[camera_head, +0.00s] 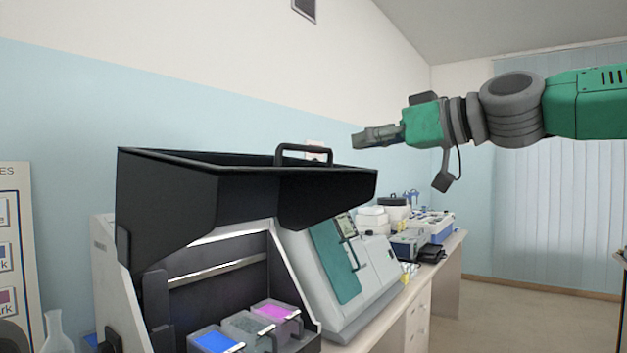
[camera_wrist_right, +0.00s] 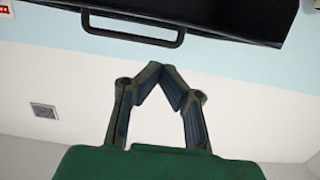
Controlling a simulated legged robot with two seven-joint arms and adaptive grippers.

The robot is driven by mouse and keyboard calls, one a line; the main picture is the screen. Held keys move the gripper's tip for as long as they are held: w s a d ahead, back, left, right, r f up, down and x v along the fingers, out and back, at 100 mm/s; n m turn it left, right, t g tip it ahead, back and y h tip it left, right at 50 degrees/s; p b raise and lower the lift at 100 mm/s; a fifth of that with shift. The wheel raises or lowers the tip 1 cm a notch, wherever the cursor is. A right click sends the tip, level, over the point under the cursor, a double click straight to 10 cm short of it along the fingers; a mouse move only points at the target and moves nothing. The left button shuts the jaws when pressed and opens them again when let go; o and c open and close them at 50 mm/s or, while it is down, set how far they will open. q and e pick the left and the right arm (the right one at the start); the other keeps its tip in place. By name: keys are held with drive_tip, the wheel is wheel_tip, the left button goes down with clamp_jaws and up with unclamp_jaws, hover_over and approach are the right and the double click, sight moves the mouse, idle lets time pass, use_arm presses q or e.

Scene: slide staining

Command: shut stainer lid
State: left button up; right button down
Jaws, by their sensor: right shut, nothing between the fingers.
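The stainer (camera_head: 128,300) stands at the lower left in the head view. Its black lid (camera_head: 240,195) is raised, with a bar handle (camera_head: 304,148) on its top edge. The lid also shows upside down at the top of the right wrist view (camera_wrist_right: 215,14), with its handle (camera_wrist_right: 130,36) to the left. My right gripper (camera_head: 358,140) is above and to the right of the lid handle, apart from it. In the right wrist view its fingertips (camera_wrist_right: 171,76) meet, with nothing between them. My left gripper is not in view.
Inside the stainer are a blue tray (camera_head: 215,341), a grey tray (camera_head: 250,326) and a magenta tray (camera_head: 276,311). A grey-green machine (camera_head: 350,262) stands right beside it. More equipment (camera_head: 410,240) lines the bench behind. The air around my right gripper looks clear.

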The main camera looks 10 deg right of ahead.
drive_tip(key=f+p+x, duration=0.1)
drive_tip(key=p+x, duration=0.1)
drive_tip(key=x, duration=0.8)
drive_tip(key=shift+f+p, duration=0.3)
drive_tip(key=shift+f, duration=0.1)
drive_tip(key=shift+s+a, duration=0.1)
